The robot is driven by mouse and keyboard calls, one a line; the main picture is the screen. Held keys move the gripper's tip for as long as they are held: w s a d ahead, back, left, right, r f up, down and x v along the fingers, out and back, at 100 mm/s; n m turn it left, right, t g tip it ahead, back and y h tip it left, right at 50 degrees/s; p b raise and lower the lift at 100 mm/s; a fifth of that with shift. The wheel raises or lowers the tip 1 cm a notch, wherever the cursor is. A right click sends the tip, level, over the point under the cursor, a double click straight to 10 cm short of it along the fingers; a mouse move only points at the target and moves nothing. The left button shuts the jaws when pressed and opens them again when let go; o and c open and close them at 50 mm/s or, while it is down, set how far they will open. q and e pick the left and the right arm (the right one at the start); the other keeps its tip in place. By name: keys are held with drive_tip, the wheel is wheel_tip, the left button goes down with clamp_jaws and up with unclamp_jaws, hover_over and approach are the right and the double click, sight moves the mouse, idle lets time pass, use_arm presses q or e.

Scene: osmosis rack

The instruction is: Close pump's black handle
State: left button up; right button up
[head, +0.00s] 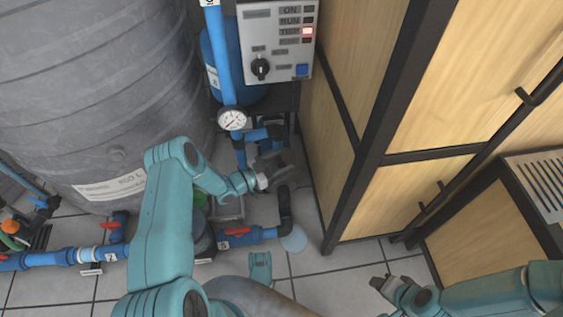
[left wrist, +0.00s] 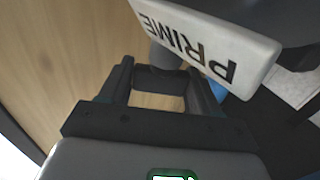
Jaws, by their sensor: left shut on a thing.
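My left gripper (head: 268,177) reaches from the left to the blue pump piping, below the round gauge. In the left wrist view its two fingers (left wrist: 155,88) stand on either side of a dark piece, which appears to be the pump's black handle (left wrist: 160,76); the gripper is shut on it. A white tag reading PRIME (left wrist: 205,45) is just beyond the fingers. In the head view the gripper covers much of the handle, so its exact angle cannot be told. My right gripper (head: 383,292) is low at the right, away from the pump; its finger gap is unclear.
A big grey tank (head: 90,90) fills the left. A control box (head: 275,45) and pressure gauge (head: 232,119) are above the gripper. A wooden cabinet (head: 390,200) stands close on the right. Red-handled valves (head: 238,231) sit on lower blue pipes. Some tiled floor (head: 320,260) is clear.

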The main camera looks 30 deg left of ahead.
use_arm(q)
drive_tip(key=shift+f+m+g+h, duration=0.1)
drive_tip(key=shift+m+g+h, duration=1.9)
drive_tip(key=shift+h, duration=0.4)
drive_tip(key=shift+g, duration=0.3)
drive_tip(key=o, duration=1)
drive_tip(key=shift+c, duration=0.2)
